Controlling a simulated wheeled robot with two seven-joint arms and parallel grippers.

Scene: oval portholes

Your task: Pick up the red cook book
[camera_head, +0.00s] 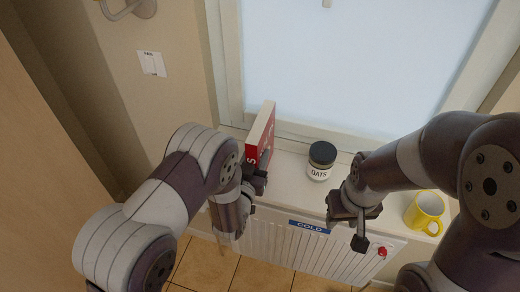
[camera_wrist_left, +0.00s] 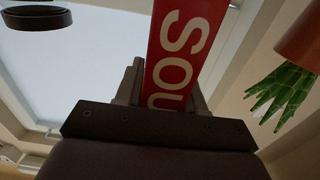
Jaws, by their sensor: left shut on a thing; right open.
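The red cook book (camera_head: 261,138) stands upright on the white window sill, left of the oats jar. Its red cover with white letters also shows in the left wrist view (camera_wrist_left: 180,55), with its lower part between the fingers. My left gripper (camera_head: 262,168) is shut on the book; it also shows in the left wrist view (camera_wrist_left: 165,95). The fingers hide part of the book's lower edge, and I cannot tell whether it touches the sill. My right gripper (camera_head: 362,225) is open and empty, in front of the sill between the jar and the yellow mug.
A jar marked OATS (camera_head: 321,162) with a black lid stands on the sill (camera_head: 290,180) right of the book. A yellow mug (camera_head: 425,212) is at the right. A white radiator (camera_head: 300,250) marked COLD is below. The window (camera_head: 350,70) is behind.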

